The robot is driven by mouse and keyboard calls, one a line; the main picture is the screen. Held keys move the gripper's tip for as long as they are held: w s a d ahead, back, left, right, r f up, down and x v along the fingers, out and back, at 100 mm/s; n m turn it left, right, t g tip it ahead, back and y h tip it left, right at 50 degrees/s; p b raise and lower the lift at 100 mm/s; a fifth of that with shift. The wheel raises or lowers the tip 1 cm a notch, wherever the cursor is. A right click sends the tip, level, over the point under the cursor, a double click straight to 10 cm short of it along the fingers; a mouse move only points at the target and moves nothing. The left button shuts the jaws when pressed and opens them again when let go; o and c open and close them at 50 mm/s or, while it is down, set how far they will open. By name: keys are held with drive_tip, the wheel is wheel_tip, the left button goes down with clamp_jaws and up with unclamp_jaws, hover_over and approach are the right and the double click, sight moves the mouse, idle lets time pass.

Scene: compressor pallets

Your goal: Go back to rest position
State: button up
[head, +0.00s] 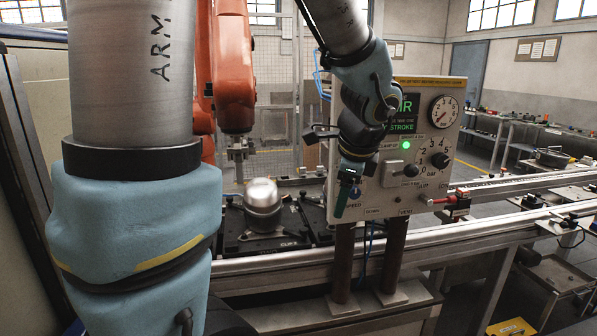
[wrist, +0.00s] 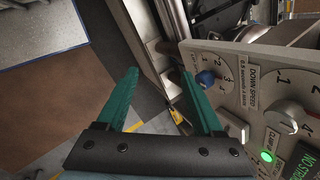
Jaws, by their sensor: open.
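My gripper (wrist: 160,74) is open in the wrist view, with two green fingers spread apart and nothing between them. In the head view my gripper (head: 346,190) hangs in front of the lower left part of the control panel (head: 445,135), partly hidden by my wrist. In the wrist view a blue knob (wrist: 205,79) on the panel is close to the right fingertip; I cannot tell whether they touch. A green lamp is lit on the panel, in the head view (head: 406,145) and in the wrist view (wrist: 267,157).
A silver compressor (head: 262,197) stands on a black pallet (head: 262,243) left of the panel. An orange robot arm (head: 232,65) is behind it. Metal conveyor rails (head: 520,183) run to the right. Two brown posts (head: 393,262) stand below the panel.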

drive_tip(key=s+a+f+n+g+b, duration=0.1)
drive_tip(key=s+a+f+n, duration=0.1)
drive_tip(key=a+f+n, duration=0.3)
drive_tip(key=s+a+f+n+g+b, duration=0.1)
drive_tip(key=s+a+f+n+g, duration=0.1)
drive_tip(key=a+f+n, duration=0.4)
drive_tip(key=s+a+n, duration=0.1)
drive_tip(key=a+n, duration=0.4)
drive_tip(key=n, duration=0.4)
drive_tip(key=shift+a+h, duration=0.25)
drive_tip(key=shift+h, duration=0.15)
drive_tip(key=shift+f, duration=0.1)
